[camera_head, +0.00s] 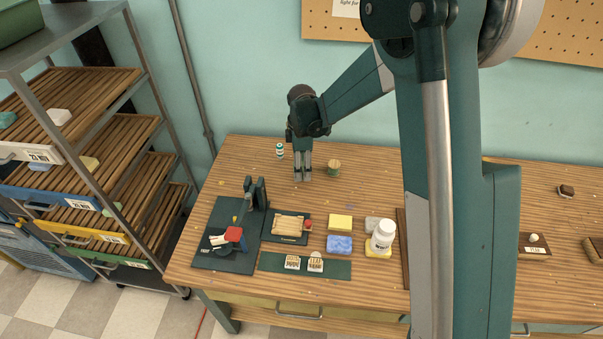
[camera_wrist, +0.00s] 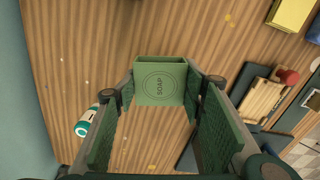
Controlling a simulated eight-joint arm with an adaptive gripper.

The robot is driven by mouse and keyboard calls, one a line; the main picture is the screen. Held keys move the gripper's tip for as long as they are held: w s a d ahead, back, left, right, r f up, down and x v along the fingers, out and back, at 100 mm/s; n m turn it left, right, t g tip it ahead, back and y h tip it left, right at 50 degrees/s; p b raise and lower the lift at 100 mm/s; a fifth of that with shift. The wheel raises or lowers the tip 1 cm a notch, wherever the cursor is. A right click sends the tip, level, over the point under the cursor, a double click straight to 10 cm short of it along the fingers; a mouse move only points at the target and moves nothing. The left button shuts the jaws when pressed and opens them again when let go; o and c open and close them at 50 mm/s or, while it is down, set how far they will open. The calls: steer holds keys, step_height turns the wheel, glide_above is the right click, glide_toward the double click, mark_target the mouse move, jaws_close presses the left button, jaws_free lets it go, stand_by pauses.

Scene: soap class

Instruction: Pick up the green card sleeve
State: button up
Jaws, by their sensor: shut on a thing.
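In the head view my gripper (camera_head: 303,178) points down at the back left of the wooden bench (camera_head: 240,150). The sleeve cannot be made out there. I cannot tell whether it touches the bench.
A small white and teal bottle (camera_head: 280,150) stands left of my gripper, a round spool-like item (camera_head: 334,166) right. In front are a dark mat (camera_head: 215,262), a wooden board (camera_head: 291,224), yellow (camera_head: 340,222) and blue (camera_head: 339,244) blocks and a white bottle (camera_head: 383,235).

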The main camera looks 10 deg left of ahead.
step_height(320, 180, up, 6)
steer(key=shift+f, duration=0.15)
steer(key=shift+a+p, duration=0.1)
steer(key=shift+p, duration=0.25)
stand_by(0.5)
